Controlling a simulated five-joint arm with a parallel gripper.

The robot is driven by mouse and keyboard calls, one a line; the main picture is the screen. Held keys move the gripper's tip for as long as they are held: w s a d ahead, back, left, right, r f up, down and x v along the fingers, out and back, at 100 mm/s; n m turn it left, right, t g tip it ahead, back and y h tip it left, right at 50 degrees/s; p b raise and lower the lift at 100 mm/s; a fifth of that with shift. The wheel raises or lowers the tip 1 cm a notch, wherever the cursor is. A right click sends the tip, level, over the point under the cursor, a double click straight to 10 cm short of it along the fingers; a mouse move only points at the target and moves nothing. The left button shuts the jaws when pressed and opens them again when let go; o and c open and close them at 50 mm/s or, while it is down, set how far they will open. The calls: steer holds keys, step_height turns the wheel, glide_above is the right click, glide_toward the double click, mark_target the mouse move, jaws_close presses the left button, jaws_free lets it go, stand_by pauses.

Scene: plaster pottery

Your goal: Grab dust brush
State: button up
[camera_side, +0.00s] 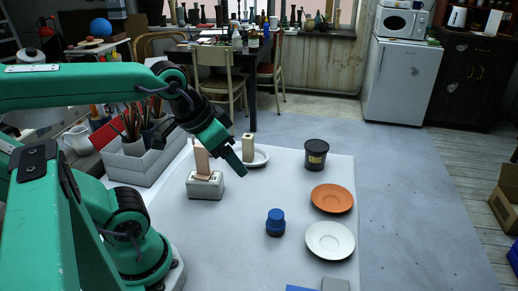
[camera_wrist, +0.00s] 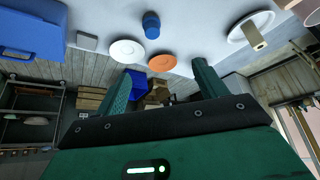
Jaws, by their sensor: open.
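In the side view, a flat pale wooden piece (camera_side: 201,158) stands upright in a light grey block (camera_side: 205,187). A beige upright block (camera_side: 248,146) stands on a white dish (camera_side: 262,158); it also shows in the wrist view (camera_wrist: 252,36). I cannot tell surely which of these is the dust brush. My gripper (camera_side: 236,162) is above the white table, between the wooden piece and the dish, pointing down to the right. In the wrist view my gripper (camera_wrist: 165,70) has its two fingers wide apart with nothing between them.
A black tub (camera_side: 316,155), an orange plate (camera_side: 332,198), a white plate (camera_side: 330,240) and a blue jar (camera_side: 275,222) stand to the right on the table. A grey box of tools (camera_side: 140,165) stands at the left. The table front around the jar is clear.

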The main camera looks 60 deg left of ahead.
steer(key=n+g, duration=0.3)
steer(key=g, duration=0.2)
glide_above(276, 214)
step_height(276, 214, down, 15)
steer(key=shift+a+f, duration=0.1)
steer(key=shift+a, duration=0.05)
steer(key=shift+w+f+g, duration=0.1)
steer(key=shift+f+g, duration=0.2)
steer(key=shift+f, duration=0.2)
steer(key=shift+f, duration=0.15)
steer(key=shift+f, duration=1.15)
